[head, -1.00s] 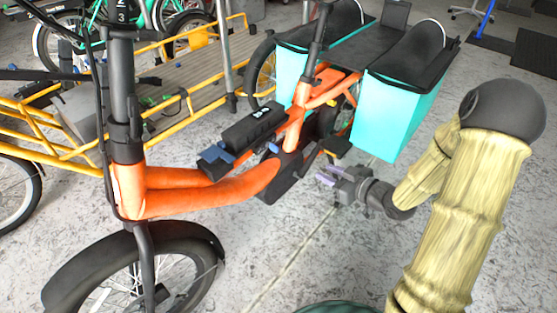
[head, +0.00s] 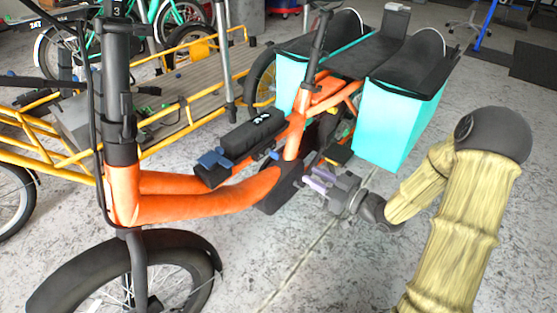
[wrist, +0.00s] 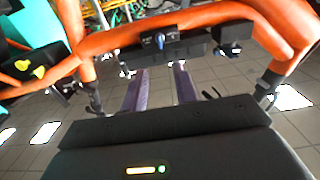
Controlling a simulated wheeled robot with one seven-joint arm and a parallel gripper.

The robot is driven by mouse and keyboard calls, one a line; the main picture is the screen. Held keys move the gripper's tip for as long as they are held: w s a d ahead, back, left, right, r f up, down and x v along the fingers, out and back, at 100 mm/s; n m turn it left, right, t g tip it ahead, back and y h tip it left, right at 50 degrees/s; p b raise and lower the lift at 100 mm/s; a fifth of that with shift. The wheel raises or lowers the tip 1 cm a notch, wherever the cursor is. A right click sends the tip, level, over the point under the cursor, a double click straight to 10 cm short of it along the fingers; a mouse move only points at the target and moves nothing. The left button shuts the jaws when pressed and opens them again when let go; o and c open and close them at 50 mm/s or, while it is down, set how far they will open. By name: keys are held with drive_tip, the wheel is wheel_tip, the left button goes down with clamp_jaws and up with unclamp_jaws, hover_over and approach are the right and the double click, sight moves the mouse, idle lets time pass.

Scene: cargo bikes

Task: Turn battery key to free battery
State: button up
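The orange bike (head: 190,205) carries a black pack (head: 252,135) with white marks on its frame. This is likely the battery, and blue parts (head: 215,158) sit at its lower front end. In the wrist view a small blue key-like part (wrist: 160,40) sits on a black housing (wrist: 186,50) against the orange tube. The fingertips are below the blue part in the picture; I cannot tell the distance.
Turquoise side bags (head: 395,120) hang at the bike's rear, above and right of my gripper. A yellow-framed cargo bike (head: 165,130) stands behind. Grey floor (head: 350,260) is open in front. A dark pedal (head: 340,155) is close to my gripper.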

sight(271, 154)
drive_tip(key=b+x, duration=0.5)
drive_tip(key=x, duration=0.8)
clamp_jaws()
